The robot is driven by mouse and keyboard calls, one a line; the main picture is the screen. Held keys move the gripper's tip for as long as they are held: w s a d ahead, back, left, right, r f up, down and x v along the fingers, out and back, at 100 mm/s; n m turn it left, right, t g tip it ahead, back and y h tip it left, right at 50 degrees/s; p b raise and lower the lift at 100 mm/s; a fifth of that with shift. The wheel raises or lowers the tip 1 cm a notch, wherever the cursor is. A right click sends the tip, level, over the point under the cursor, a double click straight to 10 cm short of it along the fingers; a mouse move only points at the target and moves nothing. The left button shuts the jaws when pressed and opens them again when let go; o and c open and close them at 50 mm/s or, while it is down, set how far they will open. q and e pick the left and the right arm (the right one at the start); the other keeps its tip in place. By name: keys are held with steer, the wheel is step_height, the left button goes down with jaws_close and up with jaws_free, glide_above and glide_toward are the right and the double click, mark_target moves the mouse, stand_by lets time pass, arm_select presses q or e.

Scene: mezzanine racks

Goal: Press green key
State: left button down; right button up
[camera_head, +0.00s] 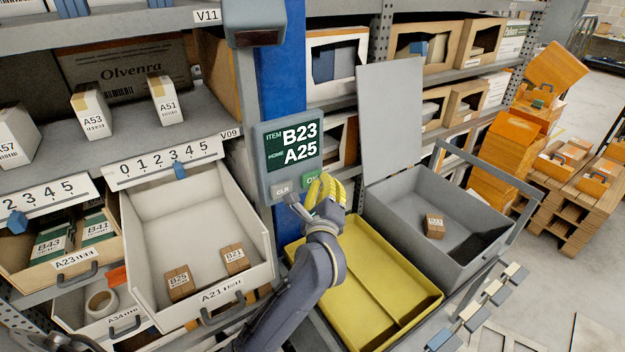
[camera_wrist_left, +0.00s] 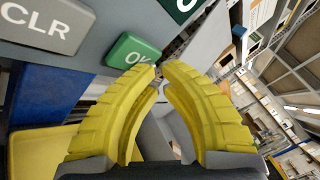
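The green OK key (camera_head: 310,180) sits at the lower right of a grey wall panel (camera_head: 262,160), beside a grey CLR key (camera_head: 281,190). In the left wrist view the green key (camera_wrist_left: 130,50) is just above and left of the fingertips (camera_wrist_left: 160,70). The tips are drawn together with nothing between them. I cannot tell whether they touch the key. My right gripper is not in view.
A yellow tray (camera_head: 420,303) lies below the panel. A grey lidded bin (camera_head: 395,215) at right holds a small box (camera_head: 435,226). A white drawer (camera_head: 150,225) at left holds two boxes. Racks rise behind; orange crates stand at far right.

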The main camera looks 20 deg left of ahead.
arm_select(q)
steer(key=shift+w+a, duration=0.25)
steer(key=shift+a, duration=0.1)
stand_by(0.6)
steer(key=shift+s+d, duration=0.6)
steer(key=shift+d, duration=0.15)
stand_by(0.4)
steer(key=shift+s+d, duration=0.75)
steer(key=shift+d, duration=0.25)
steer(key=shift+s+d, duration=0.75)
steer(key=shift+d, duration=0.25)
